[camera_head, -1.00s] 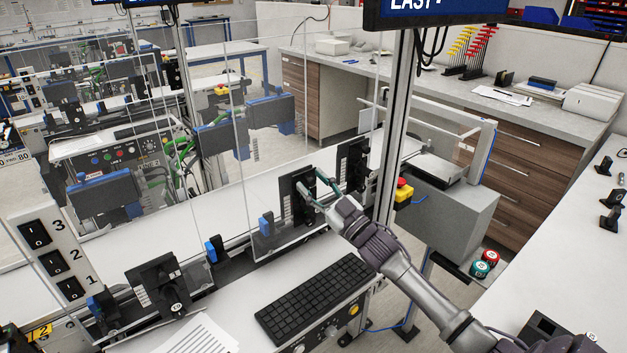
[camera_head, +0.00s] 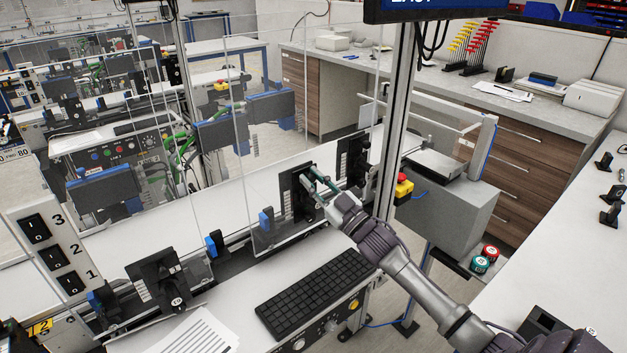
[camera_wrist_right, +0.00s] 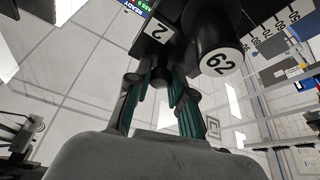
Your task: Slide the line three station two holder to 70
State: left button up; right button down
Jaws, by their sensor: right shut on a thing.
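My left gripper is not in view.
Another black holder (camera_head: 352,160) stands to the right, near the metal post (camera_head: 393,125). A further black holder (camera_head: 158,279) stands at the left. Blue blocks (camera_head: 266,219) sit along the rail. A keyboard (camera_head: 315,294) lies in front. A yellow-and-red emergency stop (camera_head: 403,187) is by the post.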

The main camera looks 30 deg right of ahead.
notch_tip(320, 180, down, 2)
jog(key=shift+f+b, duration=0.2)
jog(key=shift+b, duration=0.4)
jog(key=shift+r, duration=0.1)
jog(key=c, duration=1)
grip_release()
jog(key=v, duration=1.2)
